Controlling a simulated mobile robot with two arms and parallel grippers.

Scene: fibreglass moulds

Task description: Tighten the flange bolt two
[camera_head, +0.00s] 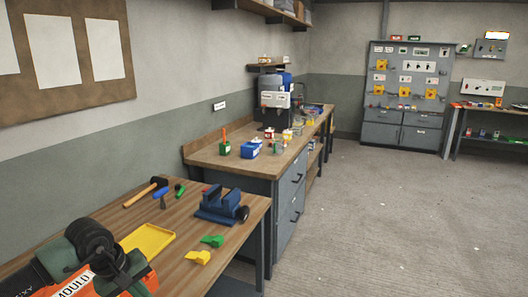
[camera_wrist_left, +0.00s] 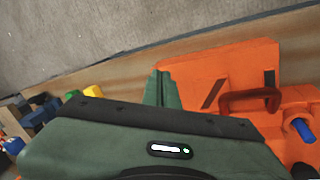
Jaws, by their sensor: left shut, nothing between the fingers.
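The orange mould (camera_head: 144,284) lies at the near left corner of the wooden bench, with part of a white label reading MOULD. It also fills the right of the left wrist view (camera_wrist_left: 220,65), with a dark red handle (camera_wrist_left: 250,97) and a blue rod-like part (camera_wrist_left: 303,130) in a round orange boss. I cannot tell whether that blue part is flange bolt two. My left gripper (camera_wrist_left: 161,88) is shut and empty, its green fingers together over the mould's edge. My left arm hides much of the mould in the head view. My right gripper is not in view.
On the bench are a yellow tray (camera_head: 146,241), a hammer (camera_head: 146,192), a blue vise (camera_head: 219,205), and green (camera_head: 213,240) and yellow (camera_head: 198,257) pieces. A second bench (camera_head: 262,158) with containers stands behind. The floor (camera_head: 390,215) at right is open.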

